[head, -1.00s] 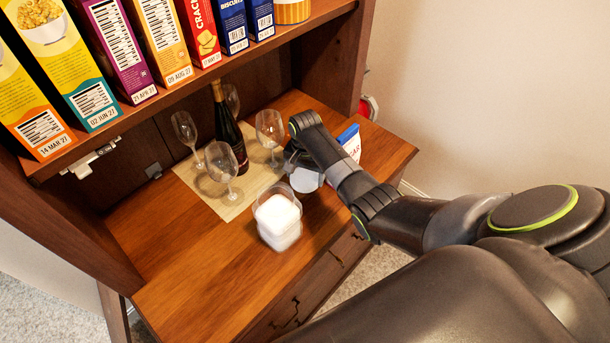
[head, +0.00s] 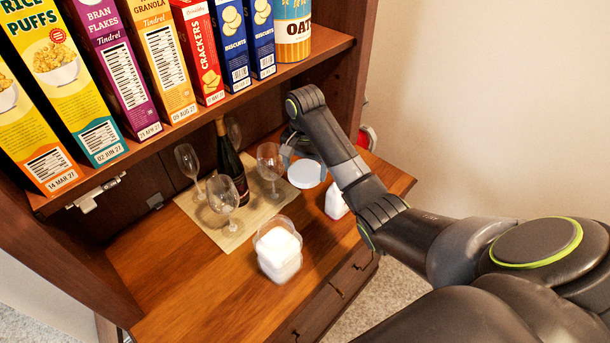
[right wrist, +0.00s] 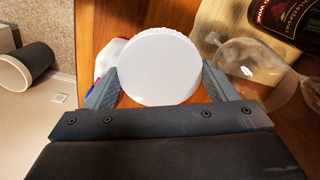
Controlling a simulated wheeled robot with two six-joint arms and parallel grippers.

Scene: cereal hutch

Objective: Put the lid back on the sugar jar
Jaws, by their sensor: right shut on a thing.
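The sugar jar (head: 279,262) is a clear, squarish jar filled with white sugar, open at the top, standing on the wooden counter near its front edge. The round white lid (head: 307,174) is held flat above the counter, behind and right of the jar. My right gripper (right wrist: 160,80) is shut on the lid (right wrist: 160,62), with one finger on each side of its rim. In the head view the right gripper (head: 290,152) is partly hidden behind its own arm. The jar is not visible in the right wrist view. My left gripper is not in view.
Wine glasses (head: 222,194) and a dark bottle (head: 229,165) stand on a beige mat (head: 232,239) left of the lid. Cereal boxes (head: 115,70) fill the shelf above. The front-left counter is clear.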

